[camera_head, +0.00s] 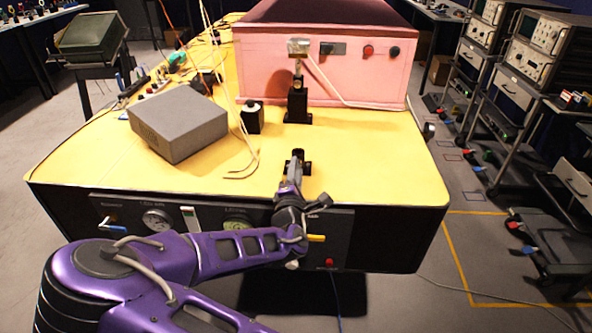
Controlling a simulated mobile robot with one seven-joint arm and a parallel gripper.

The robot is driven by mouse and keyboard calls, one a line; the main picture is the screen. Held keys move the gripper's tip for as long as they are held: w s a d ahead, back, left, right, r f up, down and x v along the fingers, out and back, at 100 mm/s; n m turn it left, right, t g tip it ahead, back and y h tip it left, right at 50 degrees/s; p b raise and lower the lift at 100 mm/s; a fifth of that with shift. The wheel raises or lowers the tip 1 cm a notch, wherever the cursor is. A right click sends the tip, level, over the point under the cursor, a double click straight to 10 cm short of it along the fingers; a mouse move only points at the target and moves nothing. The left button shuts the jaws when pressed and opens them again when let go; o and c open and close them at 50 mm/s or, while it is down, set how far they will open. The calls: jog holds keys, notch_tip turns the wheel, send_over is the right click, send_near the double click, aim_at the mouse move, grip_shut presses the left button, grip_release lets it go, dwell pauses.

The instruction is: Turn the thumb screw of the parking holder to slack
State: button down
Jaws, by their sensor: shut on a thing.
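The parking holder (298,158) is a short black post holder on a black base, near the front edge of the yellow table. No post shows in its top. My gripper (293,181) reaches over the front edge to the near side of this holder and is shut on its thumb screw. The screw is hidden by the fingers, so its turn cannot be seen. Another black holder (297,104) stands farther back, with an upright post carrying a small metal-coloured block (298,47).
The pink foam enclosure (320,75) stands behind the holders. A grey box (178,122) and a small black block (252,117) are to the left. Loose pale cables (246,150) lie near them. The yellow tabletop (375,160) is clear on the right.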

jog(key=c, duration=0.6)
grip_release()
jog(key=s+p, duration=0.2)
jog(key=s, duration=1.5)
jog(key=shift+s+a+p, duration=0.2)
jog(key=shift+a+p, duration=0.1)
jog(key=shift+p, duration=0.1)
